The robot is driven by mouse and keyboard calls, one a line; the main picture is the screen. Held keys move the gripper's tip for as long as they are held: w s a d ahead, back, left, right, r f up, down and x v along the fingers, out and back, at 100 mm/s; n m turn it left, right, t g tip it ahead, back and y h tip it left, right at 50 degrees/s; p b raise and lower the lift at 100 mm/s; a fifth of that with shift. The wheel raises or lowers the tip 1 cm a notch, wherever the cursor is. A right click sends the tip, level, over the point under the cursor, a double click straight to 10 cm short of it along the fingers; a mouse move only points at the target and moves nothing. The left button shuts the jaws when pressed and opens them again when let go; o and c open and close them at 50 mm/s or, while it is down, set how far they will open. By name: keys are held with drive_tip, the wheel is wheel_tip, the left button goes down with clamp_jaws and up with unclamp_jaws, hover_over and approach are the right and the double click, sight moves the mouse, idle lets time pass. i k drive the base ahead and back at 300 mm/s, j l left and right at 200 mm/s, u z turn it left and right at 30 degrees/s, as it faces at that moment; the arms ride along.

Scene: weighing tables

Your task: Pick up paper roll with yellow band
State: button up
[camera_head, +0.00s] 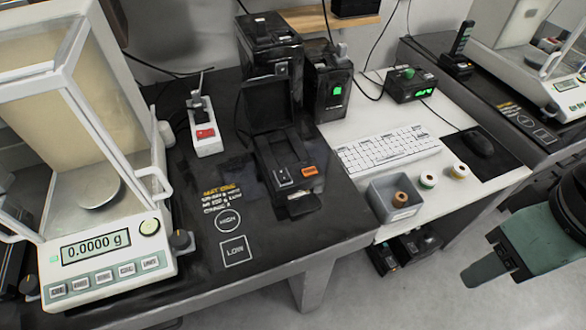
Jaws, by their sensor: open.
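The paper roll with a yellow band (460,171) stands on the white desk (505,187) near its front right edge. A similar roll with a green band (428,180) stands just left of it. My gripper (484,272) is at the right, off the front of the desk and apart from both rolls. Its dark fingers point left and down, and they partly overlap in this view. It is open, with nothing seen between the fingers.
A grey open box (375,199) with a brown spool (400,199) stands left of the rolls. A white keyboard (388,149) lies behind them and a black mouse (477,143) behind right. A balance (110,250) fills the left. Floor shows in front of the desk.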

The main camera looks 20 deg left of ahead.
sight(459, 171)
drive_tip(key=i+l+u, duration=0.2)
drive_tip(key=l+u, duration=0.75)
drive_tip(key=l, duration=0.15)
drive_tip(key=l+u, duration=0.5)
drive_tip(key=l, duration=0.15)
drive_tip(key=i, duration=0.05)
